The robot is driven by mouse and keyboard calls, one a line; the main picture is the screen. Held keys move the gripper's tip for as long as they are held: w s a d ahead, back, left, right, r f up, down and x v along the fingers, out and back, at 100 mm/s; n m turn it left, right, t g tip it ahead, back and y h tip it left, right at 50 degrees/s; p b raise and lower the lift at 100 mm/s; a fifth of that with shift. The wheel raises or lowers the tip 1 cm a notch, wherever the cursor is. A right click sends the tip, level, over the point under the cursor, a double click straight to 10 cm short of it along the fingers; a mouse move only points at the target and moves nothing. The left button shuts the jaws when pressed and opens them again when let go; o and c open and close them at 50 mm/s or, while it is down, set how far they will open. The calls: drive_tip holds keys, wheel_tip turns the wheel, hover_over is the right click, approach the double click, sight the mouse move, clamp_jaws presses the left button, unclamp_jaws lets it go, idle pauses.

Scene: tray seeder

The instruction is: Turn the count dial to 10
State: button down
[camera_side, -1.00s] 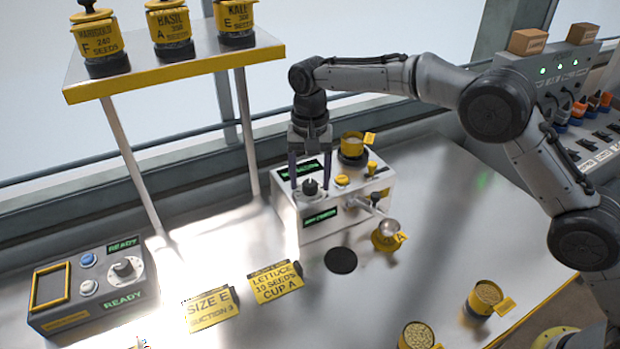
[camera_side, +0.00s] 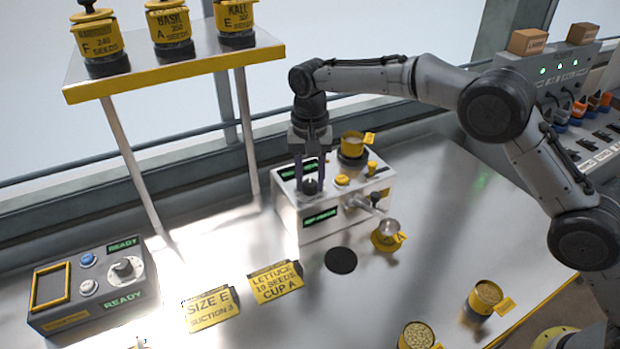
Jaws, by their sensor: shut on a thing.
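The count dial (camera_side: 310,187) is a small dark knob on the top of the silver counter box (camera_side: 345,215) at the middle of the bench. My gripper (camera_side: 310,184) points straight down over it, with its two fingers closed on the dial from either side. The fingers hide part of the dial, and its pointer setting cannot be read. The box has a green display on its front (camera_side: 320,217) and another on top behind the fingers; their text is too small to read.
A yellow cup (camera_side: 352,146) stands on the box's back right, beside a yellow button (camera_side: 342,180). A small cup (camera_side: 388,236) sits under the spout. Yellow cards (camera_side: 275,282), a control box (camera_side: 85,285) and a raised shelf (camera_side: 175,70) with jars lie left.

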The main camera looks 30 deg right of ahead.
drive_tip(key=shift+n, duration=0.3)
drive_tip(key=n, duration=0.3)
drive_tip(key=shift+n, duration=0.3)
drive_tip(key=n, duration=0.4)
drive_tip(key=shift+r+n, duration=0.1)
drive_tip(key=shift+n, duration=0.2)
drive_tip(key=n, duration=0.8)
drive_tip(key=shift+n, duration=0.3)
drive_tip(key=c, duration=0.5)
unclamp_jaws()
